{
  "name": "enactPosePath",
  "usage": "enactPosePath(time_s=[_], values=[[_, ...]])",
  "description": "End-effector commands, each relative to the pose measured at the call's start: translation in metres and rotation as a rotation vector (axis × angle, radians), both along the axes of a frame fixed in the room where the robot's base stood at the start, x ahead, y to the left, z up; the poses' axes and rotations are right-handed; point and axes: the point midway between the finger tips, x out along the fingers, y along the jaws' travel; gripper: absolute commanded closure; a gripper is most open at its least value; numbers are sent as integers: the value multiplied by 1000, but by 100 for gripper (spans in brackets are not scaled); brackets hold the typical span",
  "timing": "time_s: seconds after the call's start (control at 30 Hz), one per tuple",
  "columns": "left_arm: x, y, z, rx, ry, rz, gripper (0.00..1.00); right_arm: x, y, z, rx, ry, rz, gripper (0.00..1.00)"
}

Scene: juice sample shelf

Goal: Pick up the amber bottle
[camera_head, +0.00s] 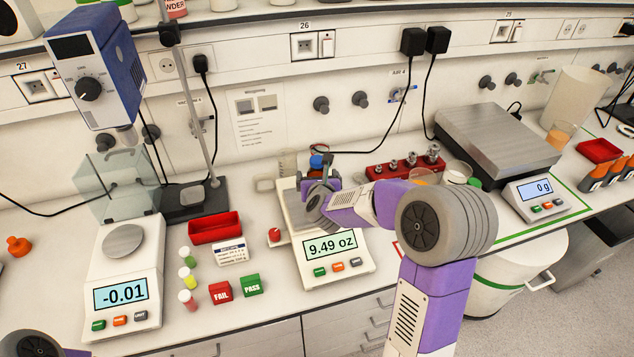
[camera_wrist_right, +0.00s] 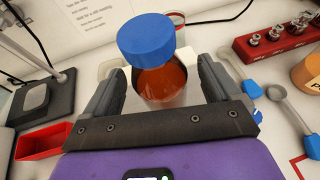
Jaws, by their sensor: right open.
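The amber bottle (camera_wrist_right: 160,82) has a blue cap and orange-brown contents. In the right wrist view it stands between the two fingers of my right gripper (camera_wrist_right: 160,95), which is open around it, with a gap visible on at least the left side. In the head view only the blue cap (camera_head: 317,162) shows clearly; my right gripper (camera_head: 322,180) and arm hide most of the bottle. The bottle appears to stand on the middle scale (camera_head: 331,268), which reads 9.49 oz. My left gripper is not in view.
A red weight rack (camera_head: 405,163) stands right of the bottle, with a large scale (camera_head: 497,140) beyond. A red tray (camera_head: 215,228), small vials (camera_head: 188,278), FAIL block (camera_head: 220,293) and PASS block (camera_head: 251,286) lie left. A left scale (camera_head: 123,240) reads -0.01.

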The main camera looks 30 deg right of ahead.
Motion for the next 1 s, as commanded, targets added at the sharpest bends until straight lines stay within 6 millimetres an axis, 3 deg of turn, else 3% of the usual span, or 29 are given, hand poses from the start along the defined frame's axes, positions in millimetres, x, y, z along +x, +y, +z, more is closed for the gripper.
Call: enactPosePath(time_s=[0.33, 0.8, 1.0], values=[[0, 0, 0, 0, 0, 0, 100, 7, -3, -4, 0, 1, 0, 11], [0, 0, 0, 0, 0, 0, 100, 7, -3, -3, -2, -1, 0, 82], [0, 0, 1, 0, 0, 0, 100, 7, -3, -1, -2, -1, 0, 82]])
